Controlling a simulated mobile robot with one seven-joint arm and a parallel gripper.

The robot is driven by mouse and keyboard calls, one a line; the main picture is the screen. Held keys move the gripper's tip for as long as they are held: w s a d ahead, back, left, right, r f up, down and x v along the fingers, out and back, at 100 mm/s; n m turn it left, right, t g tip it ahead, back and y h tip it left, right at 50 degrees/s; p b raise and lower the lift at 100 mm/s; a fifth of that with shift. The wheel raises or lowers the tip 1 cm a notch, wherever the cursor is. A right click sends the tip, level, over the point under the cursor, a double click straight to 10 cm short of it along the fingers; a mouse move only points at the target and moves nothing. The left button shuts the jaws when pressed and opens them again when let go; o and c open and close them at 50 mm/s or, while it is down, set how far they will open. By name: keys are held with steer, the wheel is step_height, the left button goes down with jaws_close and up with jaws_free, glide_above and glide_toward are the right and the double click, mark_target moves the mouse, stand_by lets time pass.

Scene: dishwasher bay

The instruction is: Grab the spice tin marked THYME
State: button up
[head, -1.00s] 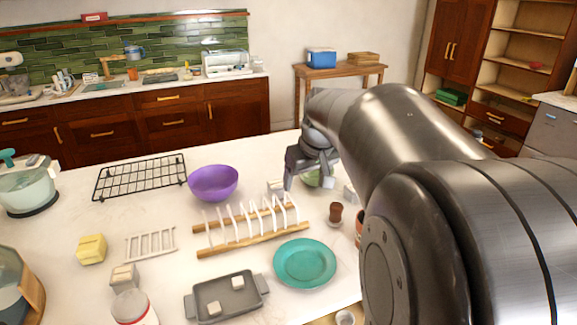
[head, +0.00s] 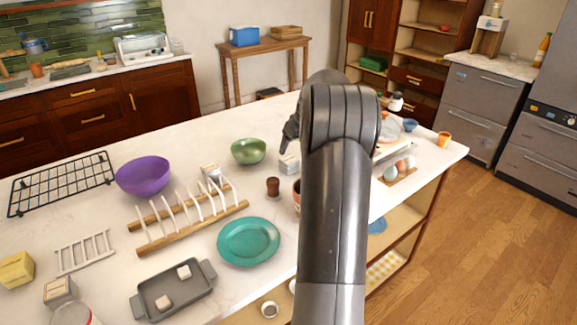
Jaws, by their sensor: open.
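Three small pale box-shaped tins stand on the white island counter (head: 110,185). One tin (head: 289,164) is right of the green bowl, one tin (head: 210,172) is behind the dish rack, and one tin (head: 58,290) is at the front left. Their labels are too small to read, so I cannot tell which is THYME. My gripper (head: 290,138) is partly hidden behind my arm. It is open and appears above and behind the tin near the green bowl, apart from it.
A green bowl (head: 248,151), a brown shaker (head: 272,187), a wooden dish rack (head: 195,221) and a teal plate (head: 248,241) stand near the tins. A purple bowl (head: 143,176) is further left. My arm hides part of the counter.

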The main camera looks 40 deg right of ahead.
mark_target(290, 159)
steer(key=x, duration=0.4)
steer(key=shift+f, duration=0.35)
steer(key=x, duration=0.5)
steer(key=shift+s+f, duration=0.15)
steer(key=shift+s, duration=0.1)
steer(key=shift+c, duration=0.4)
steer(key=c, duration=1)
